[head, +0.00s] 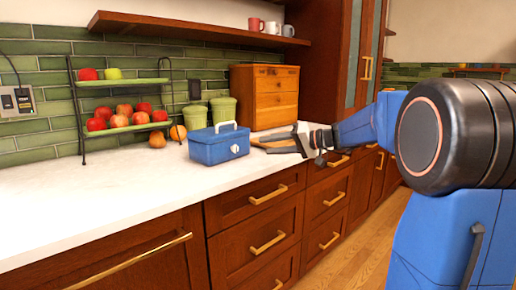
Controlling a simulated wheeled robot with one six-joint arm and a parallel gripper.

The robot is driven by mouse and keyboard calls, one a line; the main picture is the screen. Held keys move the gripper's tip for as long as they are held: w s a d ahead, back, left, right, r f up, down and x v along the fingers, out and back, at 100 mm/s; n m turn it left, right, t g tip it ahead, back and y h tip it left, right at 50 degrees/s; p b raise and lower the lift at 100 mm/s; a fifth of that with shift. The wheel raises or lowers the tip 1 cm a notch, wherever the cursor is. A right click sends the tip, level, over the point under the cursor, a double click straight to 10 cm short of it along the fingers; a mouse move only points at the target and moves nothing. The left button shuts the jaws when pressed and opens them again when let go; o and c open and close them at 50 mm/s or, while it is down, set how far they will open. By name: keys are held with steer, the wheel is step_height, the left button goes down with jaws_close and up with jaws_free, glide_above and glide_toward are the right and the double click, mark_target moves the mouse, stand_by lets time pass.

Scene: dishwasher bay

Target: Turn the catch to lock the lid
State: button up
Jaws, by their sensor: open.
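A small blue box (212,152) stands on the white counter, with its lid (215,133) down and a white handle (226,126) on top. A small pale catch (235,148) shows on its right-hand face; which way it is turned is too small to tell. My gripper (261,145) is to the right of the box, over the counter's edge area, with its fingers pointing left toward the catch. The fingers are apart with nothing between them. They appear close to the box but not touching it.
A two-tier rack (122,129) of apples stands at the left. Green canisters (222,109) and a wooden drawer chest (265,97) stand behind the box. The counter (110,196) is clear in front and to the left.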

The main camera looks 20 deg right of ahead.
steer(key=shift+v, duration=2.65)
steer(key=shift+w, duration=0.1)
steer(key=s+a+f+g+h, duration=0.25)
steer(key=s+a+f, duration=0.35)
steer(key=s, duration=0.4)
steer(key=s+a+f+g+h, duration=0.25)
steer(key=s+a+f, duration=0.35)
steer(key=s, duration=0.4)
steer(key=s+d+f+h, duration=0.2)
steer(key=s+f, duration=0.4)
steer(key=s, duration=0.3)
steer(key=s+d+f+n+h, duration=0.1)
steer(key=s+d+f+h, duration=0.1)
steer(key=s+f+h, duration=0.2)
steer(key=s+f, duration=0.3)
steer(key=s, duration=0.2)
steer(key=shift+d+n+g, duration=0.3)
steer(key=shift+d+g, duration=0.1)
